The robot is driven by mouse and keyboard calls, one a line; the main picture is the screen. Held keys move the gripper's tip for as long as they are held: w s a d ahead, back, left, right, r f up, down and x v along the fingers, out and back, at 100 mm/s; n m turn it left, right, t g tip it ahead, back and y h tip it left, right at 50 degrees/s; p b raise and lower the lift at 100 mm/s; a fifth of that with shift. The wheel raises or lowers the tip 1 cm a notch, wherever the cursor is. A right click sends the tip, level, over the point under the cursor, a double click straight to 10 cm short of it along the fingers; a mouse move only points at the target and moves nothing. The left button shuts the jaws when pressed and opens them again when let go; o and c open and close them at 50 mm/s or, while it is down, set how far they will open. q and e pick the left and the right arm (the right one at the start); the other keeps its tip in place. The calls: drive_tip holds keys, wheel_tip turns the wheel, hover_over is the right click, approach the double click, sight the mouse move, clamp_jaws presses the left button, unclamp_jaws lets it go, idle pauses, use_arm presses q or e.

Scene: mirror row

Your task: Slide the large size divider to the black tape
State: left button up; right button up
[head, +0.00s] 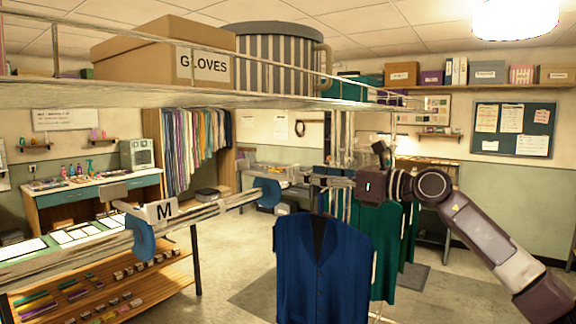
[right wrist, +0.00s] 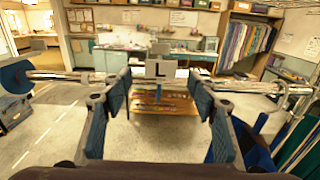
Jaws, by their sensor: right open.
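A clothes rail (head: 225,203) runs from lower left toward the centre in the head view. The large divider, a blue disc (head: 268,192), sits on it; in the right wrist view its grey L tag (right wrist: 160,70) stands above the rail. My right gripper (head: 308,181) reaches in from the right. In the wrist view its two fingers (right wrist: 158,100) are open, with the divider showing between them; contact cannot be told. The medium divider's white M tag (head: 163,211) and blue disc (head: 142,238) are farther left. I cannot make out the black tape. My left gripper is not in view.
A blue vest (head: 322,270) and green garments (head: 400,235) hang just right of the large divider. A shelf (head: 200,95) with a gloves box (head: 160,55) and striped bin runs above. The rail between the two dividers is clear.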

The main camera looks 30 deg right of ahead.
sight(293, 177)
drive_tip(key=p+x, duration=0.3)
drive_tip(key=x, duration=0.3)
drive_tip(key=shift+p, duration=0.3)
drive_tip(key=shift+d, duration=0.1)
clamp_jaws()
